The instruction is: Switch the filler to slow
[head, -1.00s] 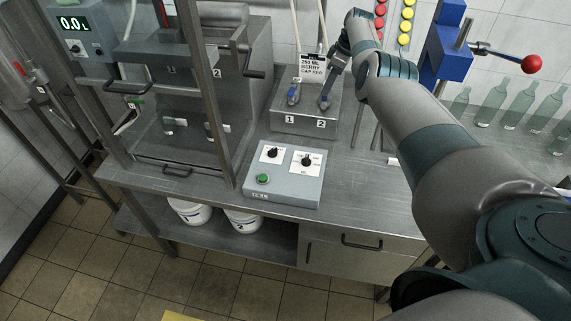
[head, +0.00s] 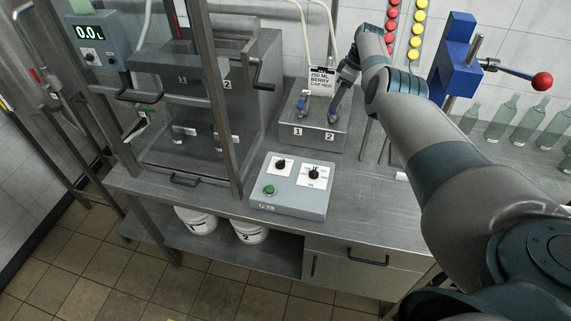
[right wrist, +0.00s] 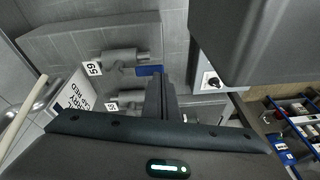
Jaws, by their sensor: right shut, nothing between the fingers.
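The filler control box (head: 290,188) is a grey box on the steel bench. It has a green button (head: 270,190) at its left and two black knobs, a left one (head: 281,164) and a right one (head: 314,174), on white plates. The plate lettering is too small to read. One knob also shows in the right wrist view (right wrist: 211,82). My right gripper (head: 333,116) is shut and empty at valve 2 on the steel block behind the box; contact is unclear. Its fingers also show in the right wrist view (right wrist: 161,97). My left gripper is out of view.
Valve 1 (head: 302,104) has a blue handle and stands beside a card reading 250 ML BERRY CAP RED (head: 321,80). A blue press with a red-knobbed lever (head: 541,81) and green bottles (head: 500,120) are at right. A glazed cabinet is at left.

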